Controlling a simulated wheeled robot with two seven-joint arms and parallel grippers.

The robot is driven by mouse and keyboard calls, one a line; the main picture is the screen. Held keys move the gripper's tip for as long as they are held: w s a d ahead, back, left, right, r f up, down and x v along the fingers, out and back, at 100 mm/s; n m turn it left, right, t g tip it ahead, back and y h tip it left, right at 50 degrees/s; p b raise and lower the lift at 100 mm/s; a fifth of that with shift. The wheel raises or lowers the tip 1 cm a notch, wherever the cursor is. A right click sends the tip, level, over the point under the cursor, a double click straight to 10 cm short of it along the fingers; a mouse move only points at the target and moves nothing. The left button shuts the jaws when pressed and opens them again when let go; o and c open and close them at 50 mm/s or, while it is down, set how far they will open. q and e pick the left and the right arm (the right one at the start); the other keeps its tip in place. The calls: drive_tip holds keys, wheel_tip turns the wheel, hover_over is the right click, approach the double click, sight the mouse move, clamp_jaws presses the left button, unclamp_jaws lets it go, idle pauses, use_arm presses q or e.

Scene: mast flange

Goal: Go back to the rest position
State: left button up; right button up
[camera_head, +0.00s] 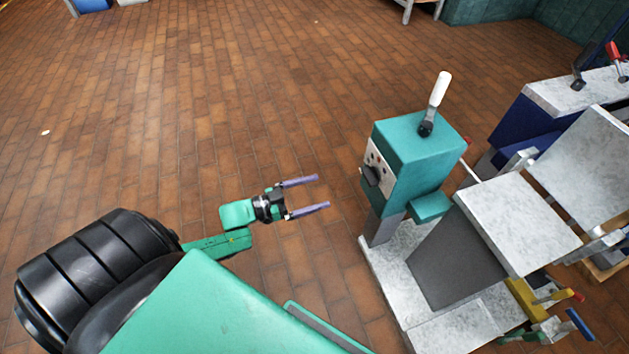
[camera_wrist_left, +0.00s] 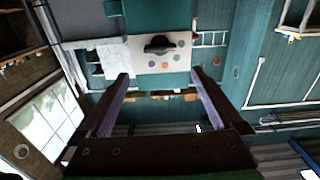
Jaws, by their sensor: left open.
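My left gripper (camera_head: 308,195) is open and empty above the tiled floor in the head view. Its two purple fingers point right, toward a teal machine box (camera_head: 420,150), and stand apart from it. In the left wrist view the two fingers (camera_wrist_left: 158,90) are spread, with nothing between them. Beyond them is the machine's pale front panel (camera_wrist_left: 160,64), with a black knob and several coloured dots. My right gripper is in neither view.
A white-handled lever (camera_head: 437,95) rises from the machine's top. Grey stone-like blocks (camera_head: 515,220) and a worktop with clamps (camera_head: 575,90) stand at the right. Coloured-handled tools (camera_head: 560,320) lie at the lower right. The brown tiled floor (camera_head: 200,90) is clear behind my left gripper.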

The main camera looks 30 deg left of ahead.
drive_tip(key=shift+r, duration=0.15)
use_arm(q)
drive_tip(key=s+a+f+n+g+y+p, duration=0.6)
drive_tip(key=s+f+y+p, duration=0.45)
drive_tip(key=p, duration=0.45)
drive_tip(key=s+d+f+g+p, duration=0.1)
drive_tip(key=s+g, duration=0.1)
drive_tip(key=s, duration=0.5)
drive_tip(key=s+d+f+g+p, duration=0.1)
drive_tip(key=s+f+g+p, duration=0.1)
drive_tip(key=s, duration=0.5)
drive_tip(key=s+d+f+g+y+p, duration=0.1)
drive_tip(key=s+f+g+p, duration=0.1)
drive_tip(key=s, duration=0.5)
drive_tip(key=shift+s+d+m+g, duration=0.15)
drive_tip(key=shift+d+m+g, duration=0.15)
drive_tip(key=shift+g, duration=0.1)
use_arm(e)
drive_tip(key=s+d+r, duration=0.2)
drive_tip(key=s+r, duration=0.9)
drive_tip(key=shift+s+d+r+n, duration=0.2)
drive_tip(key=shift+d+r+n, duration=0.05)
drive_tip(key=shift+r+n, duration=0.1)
